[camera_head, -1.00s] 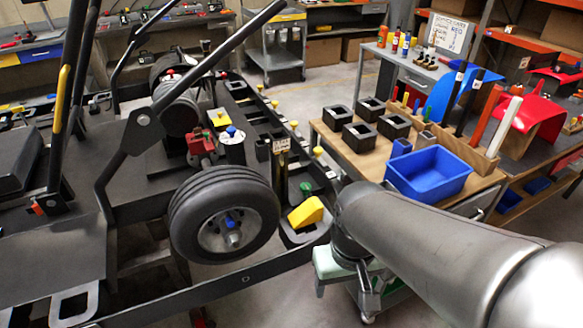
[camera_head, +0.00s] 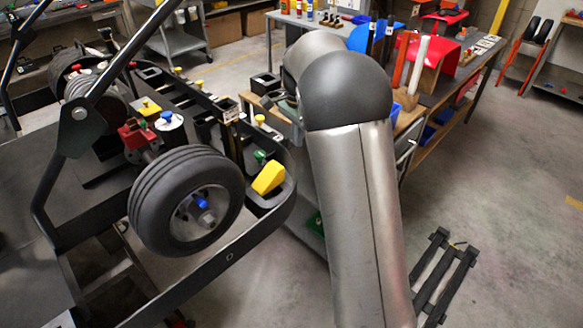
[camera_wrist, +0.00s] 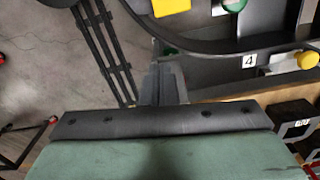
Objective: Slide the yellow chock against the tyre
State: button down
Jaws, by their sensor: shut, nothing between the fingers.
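The yellow chock (camera_head: 268,178) sits in a dark tray at the rounded corner of the black kart frame, just right of the black tyre (camera_head: 146,205). A narrow gap seems to show between chock and tyre. In the wrist view the chock (camera_wrist: 170,6) is cut by the top edge, and the tyre cannot be made out. My gripper (camera_wrist: 164,68) is shut and empty, its fingers below the chock in that picture, apart from it. In the head view my arm hides the gripper.
A green knob (camera_head: 260,156) stands just behind the chock, and a yellow knob (camera_head: 260,119) further back along the frame. A wooden-topped bench with dark square blocks (camera_head: 265,84) stands behind my arm. A dark slatted rack (camera_head: 442,278) lies on the open floor at right.

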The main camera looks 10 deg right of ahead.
aim_at(268, 178)
jog(key=a+f+p, duration=0.2)
jog(key=a+f, duration=0.1)
jog(key=f, duration=0.7)
jog(key=shift+a+f+m, duration=0.2)
jog(key=shift+f+m, duration=0.1)
jog(key=shift+s, duration=0.2)
